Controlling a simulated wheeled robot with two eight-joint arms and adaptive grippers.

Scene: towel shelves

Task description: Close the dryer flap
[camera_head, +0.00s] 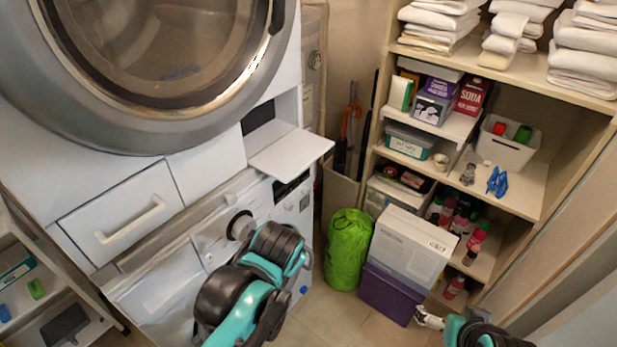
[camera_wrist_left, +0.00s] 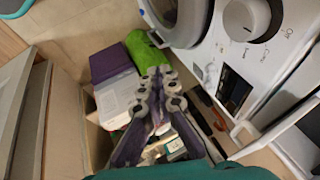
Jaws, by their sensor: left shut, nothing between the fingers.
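The dryer (camera_head: 210,165) stands on top of a washing machine. Its small white flap (camera_head: 290,152) is open, sticking out below a dark opening (camera_head: 258,116) at the right of the dryer's lower front. My left arm reaches up from the bottom in the head view, below the flap; its fingers are hidden there. In the left wrist view my left gripper (camera_wrist_left: 160,72) is shut and empty, near the washing machine's front. A white panel edge at the lower right of that view may be the flap; I cannot tell. My right gripper (camera_head: 429,318) is low at the bottom right, small and partly shown.
The washing machine's dial (camera_head: 240,224) is close to my left arm. Shelves with towels (camera_head: 440,20) and bottles fill the right. The closed drawer (camera_head: 122,215) is left of the flap.

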